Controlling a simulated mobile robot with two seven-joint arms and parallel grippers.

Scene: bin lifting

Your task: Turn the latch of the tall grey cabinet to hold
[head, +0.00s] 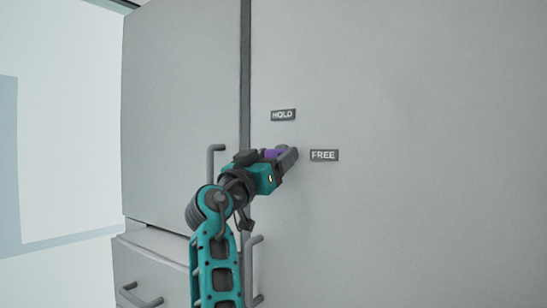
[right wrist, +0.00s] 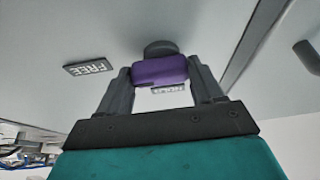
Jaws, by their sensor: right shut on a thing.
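The tall grey cabinet (head: 400,220) fills most of the head view. Its latch (head: 271,154) has a purple grip and sits below the HOLD label (head: 283,115) and left of the FREE label (head: 323,155). My right gripper (head: 283,157) is at the latch, partly covering it. In the right wrist view the purple latch (right wrist: 160,71) is between the two fingers of my right gripper (right wrist: 160,82), with a dark round knob behind it. The HOLD label is partly hidden there. I cannot tell exactly which way the latch points. My left gripper is not in view.
A vertical grey handle (head: 211,170) is on the door left of the dark seam (head: 245,70). Another handle (head: 252,270) is low beside my right arm. A drawer with a handle (head: 140,298) is at the lower left. The cabinet face right of the labels is clear.

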